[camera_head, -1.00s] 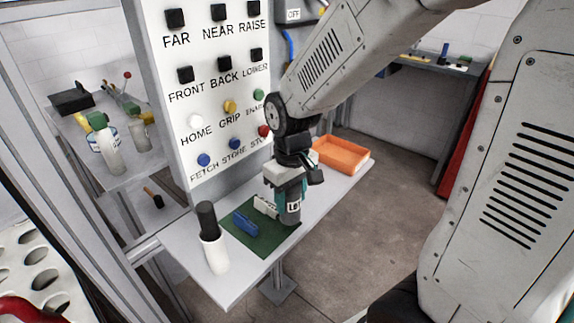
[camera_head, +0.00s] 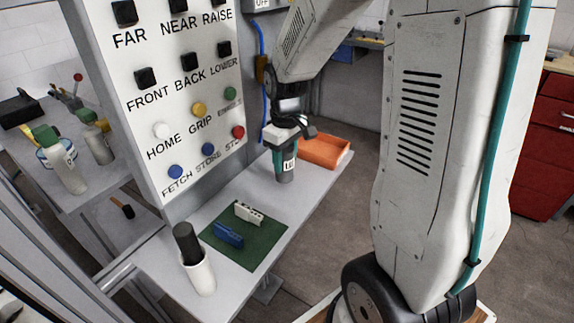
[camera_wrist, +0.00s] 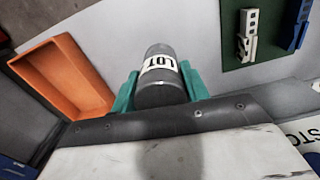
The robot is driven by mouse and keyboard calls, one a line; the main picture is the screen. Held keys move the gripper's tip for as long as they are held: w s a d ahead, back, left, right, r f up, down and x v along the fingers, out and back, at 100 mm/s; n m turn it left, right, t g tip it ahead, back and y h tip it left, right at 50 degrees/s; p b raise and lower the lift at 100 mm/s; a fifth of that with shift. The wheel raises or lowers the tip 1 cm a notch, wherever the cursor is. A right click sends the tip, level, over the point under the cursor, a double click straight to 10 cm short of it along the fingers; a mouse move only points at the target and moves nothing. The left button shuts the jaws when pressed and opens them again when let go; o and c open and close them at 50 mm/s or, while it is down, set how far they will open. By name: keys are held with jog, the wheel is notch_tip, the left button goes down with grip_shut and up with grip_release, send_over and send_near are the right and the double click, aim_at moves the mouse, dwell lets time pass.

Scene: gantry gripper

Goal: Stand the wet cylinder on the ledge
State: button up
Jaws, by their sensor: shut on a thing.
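My gripper (camera_head: 285,158) is shut on a grey cylinder (camera_wrist: 160,92) with a white label that reads LOT. In the wrist view the teal fingers grip both its sides. In the head view the held cylinder (camera_head: 287,176) is upright over the pale ledge (camera_head: 292,207), between the green mat and the orange tray. I cannot tell whether its lower end touches the surface. A dark cylinder (camera_head: 186,240) stands in a white cup (camera_head: 200,275) at the ledge's near left end. I cannot see wetness on either cylinder.
The green mat (camera_head: 250,249) carries a blue block (camera_head: 228,235) and a white block (camera_head: 249,212). An orange tray (camera_head: 324,150) lies at the ledge's far end. A button panel (camera_head: 175,100) rises behind the ledge. Bottles stand on a side shelf at left.

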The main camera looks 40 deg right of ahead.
aim_at(287, 165)
jog(key=shift+w+d+f, duration=0.1)
jog(key=shift+w+d, duration=0.35)
jog(key=shift+d, duration=0.05)
jog(key=shift+f, duration=1.7)
jog(key=shift+f, duration=0.15)
jog(key=o, duration=1.3)
notch_tip(287, 165, up, 12)
jog(key=shift+r, duration=0.1)
jog(key=s+a+r+m, duration=0.1)
jog(key=s+a+r, duration=0.2)
jog(key=s, duration=0.8)
jog(key=s+a+r+m+t, duration=0.1)
jog(key=s+a+r+m, duration=0.1)
jog(key=s+a, duration=0.5)
jog(key=s+r, duration=0.1)
jog(key=s, duration=0.3)
jog(key=shift+s+r, duration=0.2)
jog(key=shift+s, duration=0.2)
